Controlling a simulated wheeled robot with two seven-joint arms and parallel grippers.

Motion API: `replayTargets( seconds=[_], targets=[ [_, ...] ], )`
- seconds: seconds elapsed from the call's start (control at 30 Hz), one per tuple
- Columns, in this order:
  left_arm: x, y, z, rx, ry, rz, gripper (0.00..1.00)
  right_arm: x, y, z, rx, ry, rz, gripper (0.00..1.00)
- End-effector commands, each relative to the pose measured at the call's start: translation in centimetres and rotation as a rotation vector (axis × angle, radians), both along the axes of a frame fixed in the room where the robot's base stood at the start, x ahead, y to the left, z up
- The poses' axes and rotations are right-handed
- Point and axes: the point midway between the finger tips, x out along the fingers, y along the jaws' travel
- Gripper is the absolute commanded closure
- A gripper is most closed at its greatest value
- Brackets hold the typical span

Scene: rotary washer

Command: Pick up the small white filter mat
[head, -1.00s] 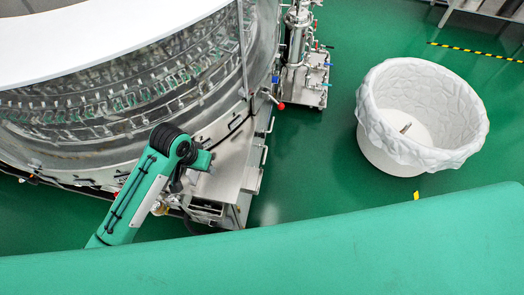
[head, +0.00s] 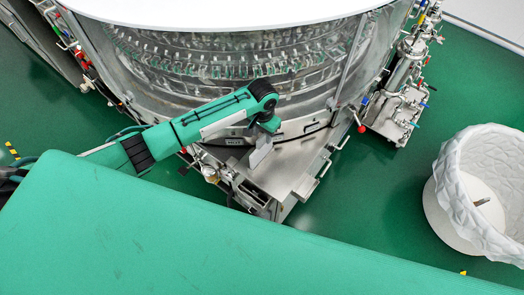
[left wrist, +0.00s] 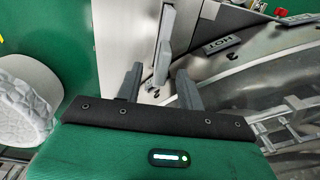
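I cannot clearly make out a small white filter mat. My left gripper (head: 266,126) is over the metal ledge at the front of the round washer (head: 215,75). A pale flat upright piece (head: 260,152) shows just below the gripper; I cannot tell whether it is the mat or a machine part. In the left wrist view, the left gripper (left wrist: 160,88) has its two fingers apart with nothing pinched between them. A grey upright plate (left wrist: 166,42) stands beyond the fingertips. My right gripper is not in view.
A white-lined round bin (head: 448,208) stands on the green floor at the right, with a small dark piece inside. Piping equipment (head: 400,85) stands right of the washer. Metal handles (head: 318,178) stick out from the ledge's right side. Green floor (head: 370,195) is clear between ledge and bin.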

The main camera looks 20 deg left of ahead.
Motion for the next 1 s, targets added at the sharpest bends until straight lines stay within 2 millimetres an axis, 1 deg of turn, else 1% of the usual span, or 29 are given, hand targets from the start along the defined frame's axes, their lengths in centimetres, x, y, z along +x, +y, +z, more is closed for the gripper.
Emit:
replayTargets(
  seconds=[0.03,0.1,0.27,0.47,0.5,0.6,0.7,0.9,0.93,1.0],
  targets=[
    [0.0,0.0,-0.6,0.000,0.001,0.001,0.62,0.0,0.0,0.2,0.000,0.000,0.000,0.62],
    [0.0,0.0,-1.2,0.001,0.000,0.000,0.62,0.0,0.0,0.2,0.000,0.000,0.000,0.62],
    [0.0,0.1,-2.1,0.001,0.000,-0.001,0.62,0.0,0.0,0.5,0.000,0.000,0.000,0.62],
    [0.1,0.4,-4.6,0.001,0.000,0.000,0.62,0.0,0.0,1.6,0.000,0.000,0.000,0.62],
    [0.1,0.4,-5.2,0.001,0.001,-0.001,0.62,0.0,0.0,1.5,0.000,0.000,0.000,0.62],
    [0.1,0.4,-6.3,0.001,0.000,0.000,0.62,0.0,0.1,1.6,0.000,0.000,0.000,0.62],
    [0.1,0.4,-6.8,0.000,-0.002,-0.001,0.62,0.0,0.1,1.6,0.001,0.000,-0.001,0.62],
    [0.1,0.4,-6.9,0.000,-0.002,-0.001,0.62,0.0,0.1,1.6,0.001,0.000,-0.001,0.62],
    [0.1,0.4,-6.9,0.000,-0.002,-0.001,0.66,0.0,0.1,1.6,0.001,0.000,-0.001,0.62],
    [0.1,0.4,-6.8,0.000,-0.002,-0.001,0.80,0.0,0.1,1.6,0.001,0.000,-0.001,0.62]
  ],
)
